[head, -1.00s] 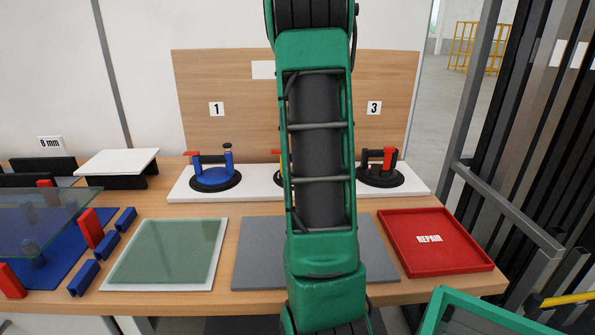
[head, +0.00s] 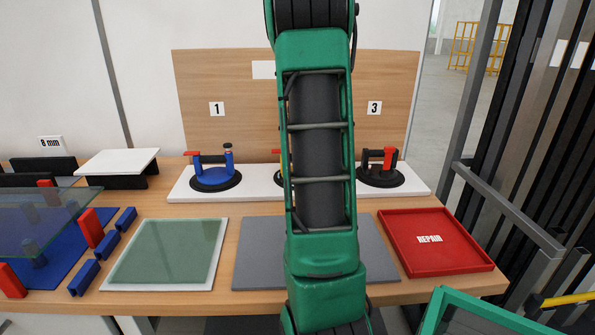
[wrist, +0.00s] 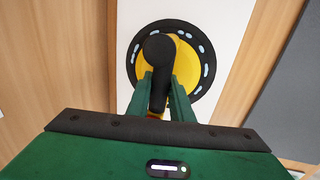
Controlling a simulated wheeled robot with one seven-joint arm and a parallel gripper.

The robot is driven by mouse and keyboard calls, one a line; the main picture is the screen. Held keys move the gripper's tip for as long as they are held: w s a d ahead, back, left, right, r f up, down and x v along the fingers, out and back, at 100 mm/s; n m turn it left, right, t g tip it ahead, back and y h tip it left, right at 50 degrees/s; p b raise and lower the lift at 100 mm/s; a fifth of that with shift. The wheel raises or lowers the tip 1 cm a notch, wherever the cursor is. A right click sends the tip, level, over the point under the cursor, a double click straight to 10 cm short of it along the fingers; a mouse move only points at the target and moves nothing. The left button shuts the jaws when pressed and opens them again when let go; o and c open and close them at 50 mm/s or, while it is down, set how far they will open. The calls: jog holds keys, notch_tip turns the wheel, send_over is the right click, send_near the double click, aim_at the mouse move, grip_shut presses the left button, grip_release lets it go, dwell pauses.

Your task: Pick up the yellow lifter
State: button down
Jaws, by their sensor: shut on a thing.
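The yellow lifter (wrist: 184,67) shows in the wrist view as a yellow disc with a black rim and a black handle across it. It is on the white shelf strip. My gripper (wrist: 162,92) has its two green fingers either side of the black handle and is shut on it. I cannot tell whether the lifter's rim still touches the white strip.
A blue lifter (head: 215,178) stands left on the white strip (head: 262,182), and a black lifter with red lever (head: 381,174) stands right. In front lie a glass pane (head: 168,250), a grey mat (head: 258,262) and a red REPAIR tray (head: 430,258). A wooden backboard (head: 225,80) rises behind.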

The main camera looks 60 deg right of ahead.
jog(key=shift+r, duration=0.15)
jog(key=shift+r, duration=0.55)
notch_tip(320, 180, up, 3)
jog(key=shift+r, duration=0.1)
jog(key=s+a+r, duration=0.6)
jog(key=s+a, duration=0.2)
jog(key=shift+a+r, duration=0.25)
jog(key=shift+a, duration=0.05)
